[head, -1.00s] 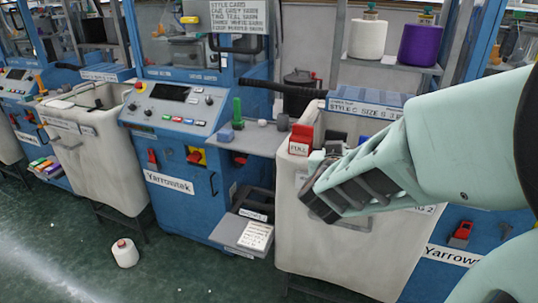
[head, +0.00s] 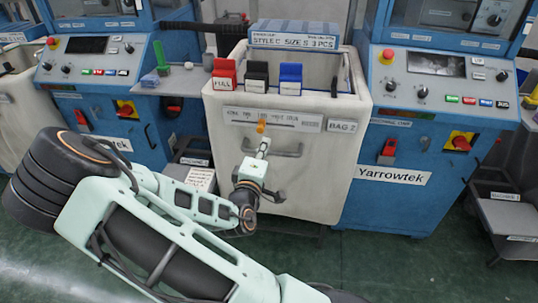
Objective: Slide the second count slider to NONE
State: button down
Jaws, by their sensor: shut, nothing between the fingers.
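The count slider is a pale scale plate (head: 285,119) on the front of the cream bin marked BAG 2 (head: 342,127). Its lettering is too small to read surely. A small orange knob (head: 261,127) sits at the plate's lower edge, left of its middle. My gripper (head: 263,146) is shut and empty, pointing up at the bin front just below the orange knob. I cannot tell whether the fingertips touch the knob. My gripper also overlaps the grey bin handle (head: 288,152) in the picture.
Red, black and blue blocks (head: 290,75) sit on the bin's front rim; the red one reads FULL. A blue box (head: 295,34) lies behind. Blue Yarrowtek machines (head: 395,178) with control panels stand on both sides. Green floor (head: 400,262) is free in front.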

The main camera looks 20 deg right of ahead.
aim_at(246, 122)
jog(key=w+d, duration=0.1)
jog(key=w, duration=0.1)
jog(key=w+d+f+n, duration=0.1)
jog(key=w+d, duration=0.1)
jog(key=w, duration=0.1)
jog(key=w+d+n+b, duration=0.1)
jog(key=w+d, duration=0.1)
jog(key=w, duration=0.1)
jog(key=shift+d+f+t, duration=0.25)
jog(key=shift+f+t, duration=0.05)
jog(key=shift+t, duration=0.1)
jog(key=shift+s, duration=0.1)
jog(key=shift+w+a+b, duration=0.3)
jog(key=shift+w+a, duration=0.65)
jog(key=shift+a, duration=0.5)
jog(key=shift+w+a+b, duration=0.35)
jog(key=shift+w+a, duration=0.65)
jog(key=shift+a, duration=0.4)
jog(key=shift+w+a+b, duration=0.3)
jog(key=shift+w+a, duration=0.65)
jog(key=shift+a, duration=0.5)
jog(key=shift+s+d, duration=0.35)
jog(key=shift+d, duration=0.2)
jog(key=p+v, duration=0.1)
jog(key=v, duration=0.7)
jog(key=shift+r, duration=0.1)
